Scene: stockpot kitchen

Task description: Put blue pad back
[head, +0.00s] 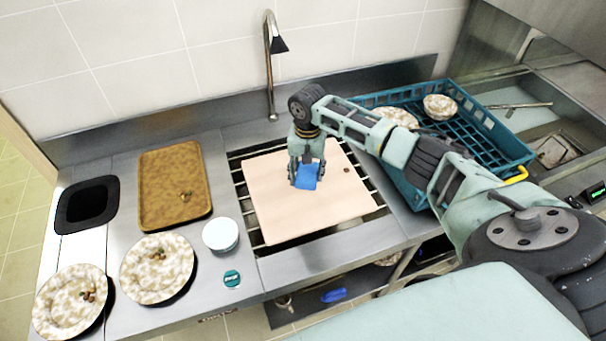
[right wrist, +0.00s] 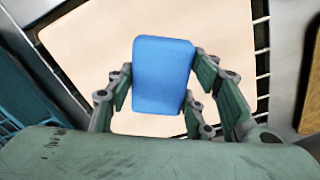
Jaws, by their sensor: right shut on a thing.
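The blue pad (head: 306,176) is between the fingers of my right gripper (head: 307,178), over the pale cutting board (head: 290,215). In the right wrist view the blue pad (right wrist: 162,75) stands out between the fingers of the right gripper (right wrist: 160,95), which is shut on it. The board lies across the slatted sink rack. Whether the pad touches the board I cannot tell. My left gripper is not in view.
A brown tray (head: 173,170), two patterned plates with scraps (head: 157,268), a white round tub (head: 220,234) and a dark bin opening (head: 87,205) are left. A teal crate (head: 515,150) with dishes stands right. The faucet (head: 268,60) rises behind. A blue item (head: 334,295) lies on the lower shelf.

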